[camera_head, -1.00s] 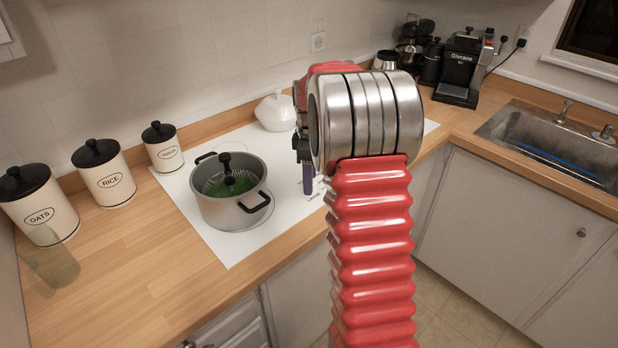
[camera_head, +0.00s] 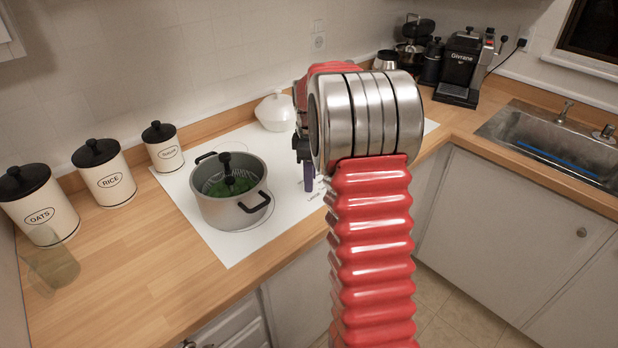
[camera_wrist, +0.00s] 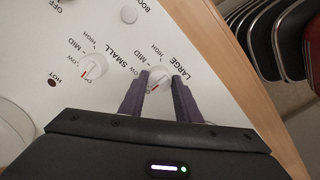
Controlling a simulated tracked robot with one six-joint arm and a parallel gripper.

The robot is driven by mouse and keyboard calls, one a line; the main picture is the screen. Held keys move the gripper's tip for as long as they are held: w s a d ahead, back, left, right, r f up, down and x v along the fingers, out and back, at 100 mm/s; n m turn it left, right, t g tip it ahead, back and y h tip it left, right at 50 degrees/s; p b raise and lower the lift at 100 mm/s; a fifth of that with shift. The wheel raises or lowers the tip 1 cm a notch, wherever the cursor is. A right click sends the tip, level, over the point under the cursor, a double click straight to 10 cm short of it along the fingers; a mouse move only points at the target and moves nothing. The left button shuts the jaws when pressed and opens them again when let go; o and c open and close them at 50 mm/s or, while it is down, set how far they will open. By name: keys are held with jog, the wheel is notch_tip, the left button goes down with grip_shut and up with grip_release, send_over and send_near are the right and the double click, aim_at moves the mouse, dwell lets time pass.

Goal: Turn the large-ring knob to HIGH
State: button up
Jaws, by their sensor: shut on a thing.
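The large-ring knob (camera_wrist: 158,73) is white and round, with a red pointer mark, beside the words LARGE, MID and HIGH in the wrist view. Its red mark faces down-left in the picture, away from the MID and HIGH labels. My gripper (camera_wrist: 161,79) has its two purple fingers on either side of this knob, shut on it. The fingers hide part of the knob's edge and dial. In the head view my gripper (camera_head: 309,178) is at the right of the white cooktop (camera_head: 255,242), and the knob is hidden there.
The small-ring knob (camera_wrist: 94,66) is close to the left of my gripper in the wrist view. A grey pot (camera_head: 232,205) with black handles stands on the cooktop. A white lidded pot (camera_head: 275,112) is behind. Canisters (camera_head: 109,182) stand at the left.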

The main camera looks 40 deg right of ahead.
jog(key=shift+m, duration=0.5)
jog(key=m, duration=1.2)
jog(key=shift+m, duration=0.3)
jog(key=m, duration=0.6)
jog(key=shift+w+a+g, duration=0.1)
jog(key=shift+g, duration=0.2)
jog(key=m, duration=0.7)
jog(key=o, duration=1.1)
jog(key=shift+c, duration=0.2)
